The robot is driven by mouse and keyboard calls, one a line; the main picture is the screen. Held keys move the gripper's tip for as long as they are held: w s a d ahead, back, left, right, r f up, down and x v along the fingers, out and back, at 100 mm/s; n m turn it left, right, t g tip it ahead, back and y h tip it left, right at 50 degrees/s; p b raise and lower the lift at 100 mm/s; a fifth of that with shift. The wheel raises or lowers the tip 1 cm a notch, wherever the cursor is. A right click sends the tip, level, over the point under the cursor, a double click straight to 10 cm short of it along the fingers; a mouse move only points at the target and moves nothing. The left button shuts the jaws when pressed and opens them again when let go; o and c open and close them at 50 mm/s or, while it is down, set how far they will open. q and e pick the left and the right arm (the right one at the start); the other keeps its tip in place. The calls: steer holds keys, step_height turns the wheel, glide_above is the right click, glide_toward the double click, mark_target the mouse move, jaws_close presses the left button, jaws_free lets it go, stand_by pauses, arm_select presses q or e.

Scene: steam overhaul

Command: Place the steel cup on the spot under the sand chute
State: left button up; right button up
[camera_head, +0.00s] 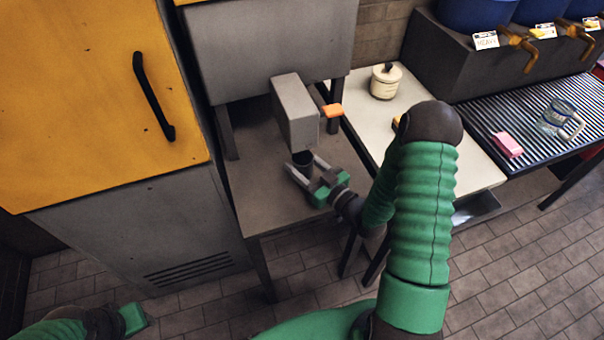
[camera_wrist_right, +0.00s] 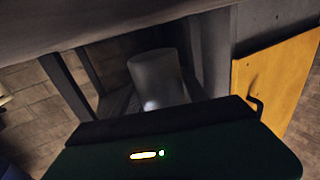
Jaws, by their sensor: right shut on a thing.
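The steel cup (camera_head: 302,158) shows as a dark, small cylinder between the fingers of my right gripper (camera_head: 304,165). The gripper is shut on it. The cup is directly below the front of the grey sand chute (camera_head: 296,112), which has an orange handle (camera_head: 332,110) on its right side. The chute hides part of the cup. In the right wrist view the cup (camera_wrist_right: 157,82) looks like a grey upright cylinder. The spot under the chute is hidden, and I cannot tell whether the cup touches the table. My left gripper (camera_head: 132,318) is at the lower left, its fingers not clear.
The grey table (camera_head: 270,205) under the chute has free room in front. A yellow cabinet (camera_head: 90,100) stands left. A pale counter (camera_head: 470,165) with a lidded jar (camera_head: 385,80) is right. Beyond it, a ribbed rack (camera_head: 535,110) holds a pink block (camera_head: 507,145) and a glass mug (camera_head: 560,118).

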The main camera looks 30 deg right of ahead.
steer(key=f, duration=0.3)
steer(key=shift+s+a+f+b, duration=0.1)
steer(key=shift+a+f+b, duration=0.1)
steer(key=shift+a+b, duration=0.15)
steer(key=shift+d, duration=0.1)
steer(key=o, duration=1.4)
steer(key=shift+f, duration=0.1)
steer(key=shift+s, duration=0.2)
steer(key=s, duration=0.3)
steer(key=s+d, duration=0.1)
steer(key=s, duration=0.3)
steer(key=s+d, duration=0.1)
steer(key=s, duration=0.3)
steer(key=shift+s, duration=0.25)
